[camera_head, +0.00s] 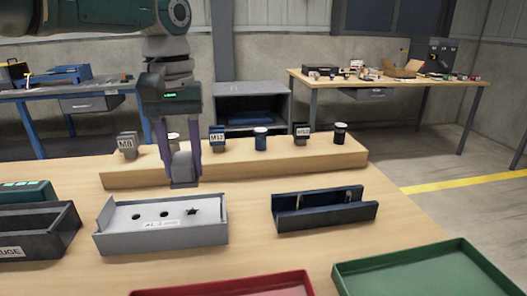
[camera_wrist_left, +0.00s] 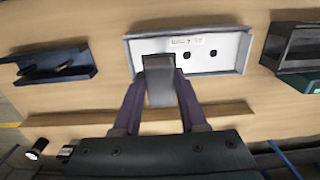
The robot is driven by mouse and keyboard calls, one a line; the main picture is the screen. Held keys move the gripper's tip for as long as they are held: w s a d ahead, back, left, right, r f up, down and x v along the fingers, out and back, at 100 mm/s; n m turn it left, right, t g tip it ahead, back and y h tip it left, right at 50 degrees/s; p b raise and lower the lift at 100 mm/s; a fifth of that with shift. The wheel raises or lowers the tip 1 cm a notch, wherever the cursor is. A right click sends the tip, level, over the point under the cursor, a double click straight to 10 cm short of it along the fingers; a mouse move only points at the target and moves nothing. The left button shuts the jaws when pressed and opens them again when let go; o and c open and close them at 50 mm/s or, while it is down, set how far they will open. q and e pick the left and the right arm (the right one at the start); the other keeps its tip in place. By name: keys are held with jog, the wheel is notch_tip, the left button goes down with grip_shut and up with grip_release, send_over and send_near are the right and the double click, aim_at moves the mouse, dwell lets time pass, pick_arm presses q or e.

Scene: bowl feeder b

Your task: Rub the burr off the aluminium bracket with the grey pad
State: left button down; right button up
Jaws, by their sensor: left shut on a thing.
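The aluminium bracket (camera_head: 162,234) is a light grey channel on the bench, with two round holes and a dark jagged burr (camera_head: 192,211) at its right. My left gripper (camera_head: 179,150) is shut on the grey pad (camera_head: 182,171) and holds it upright, just behind the bracket's right half. In the left wrist view, the pad (camera_wrist_left: 159,88) sits between the purple fingers and overlaps the bracket's edge (camera_wrist_left: 238,57); the burr is hidden there. The pad appears apart from the burr. My right gripper is out of view.
A wooden riser (camera_head: 240,163) with labelled blocks and small jars stands behind. Red (camera_head: 230,287) and green (camera_head: 425,274) trays are in front.

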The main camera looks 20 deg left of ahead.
aim_at(187, 181)
pick_arm(q)
jog(key=shift+r, duration=0.1)
jog(key=shift+f, duration=0.3)
jog(key=shift+f+b, duration=1.25)
jog(key=shift+f, duration=0.6)
jog(key=shift+d+r, duration=0.1)
